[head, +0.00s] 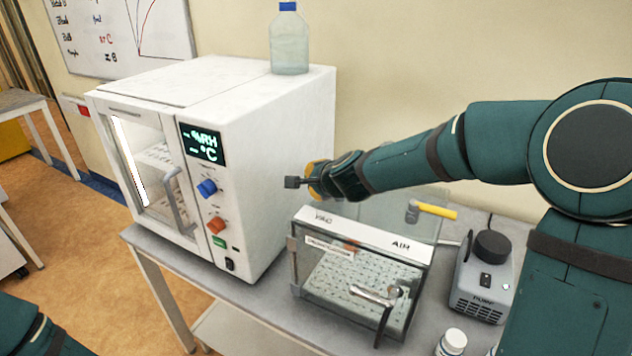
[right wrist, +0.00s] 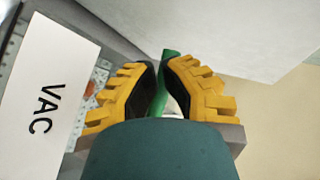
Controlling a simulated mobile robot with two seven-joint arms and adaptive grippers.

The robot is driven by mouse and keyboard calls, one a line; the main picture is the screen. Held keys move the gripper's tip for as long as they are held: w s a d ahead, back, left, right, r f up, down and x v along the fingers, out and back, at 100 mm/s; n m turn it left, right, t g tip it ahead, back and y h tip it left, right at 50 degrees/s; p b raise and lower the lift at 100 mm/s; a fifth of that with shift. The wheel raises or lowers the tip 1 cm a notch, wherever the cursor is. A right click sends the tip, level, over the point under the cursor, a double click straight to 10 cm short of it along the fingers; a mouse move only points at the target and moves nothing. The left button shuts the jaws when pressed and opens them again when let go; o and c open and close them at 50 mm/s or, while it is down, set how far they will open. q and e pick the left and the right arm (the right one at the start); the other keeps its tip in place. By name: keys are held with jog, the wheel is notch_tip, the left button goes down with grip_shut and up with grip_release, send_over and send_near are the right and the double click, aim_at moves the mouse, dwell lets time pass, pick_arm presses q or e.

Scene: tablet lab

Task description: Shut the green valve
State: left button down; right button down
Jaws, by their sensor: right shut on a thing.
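The green valve handle (right wrist: 166,70) shows in the right wrist view as a slim green lever between the yellow and black fingers of my right gripper (right wrist: 168,88). The fingers are shut on it from both sides. In the head view my right gripper (head: 315,178) is behind the clear vacuum box (head: 365,245), beside the white oven's right side. The green valve is hidden in the head view by the gripper and wrist. My left gripper is out of view.
A yellow-handled valve (head: 436,209) stands at the box's back right. The white oven (head: 290,125) with a bottle (head: 289,45) on top is on the left. A grey pump (head: 482,285) and a small white bottle (head: 452,342) are on the right of the table (head: 262,312).

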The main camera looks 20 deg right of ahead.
jog(key=shift+w, duration=0.2)
dwell(0.6)
jog(key=shift+d, duration=0.15)
jog(key=shift+s+d+f, duration=0.1)
jog(key=shift+s+d, duration=0.1)
jog(key=shift+d, duration=0.3)
jog(key=shift+d+b, duration=0.15)
jog(key=shift+b, duration=0.15)
jog(key=shift+s, duration=0.1)
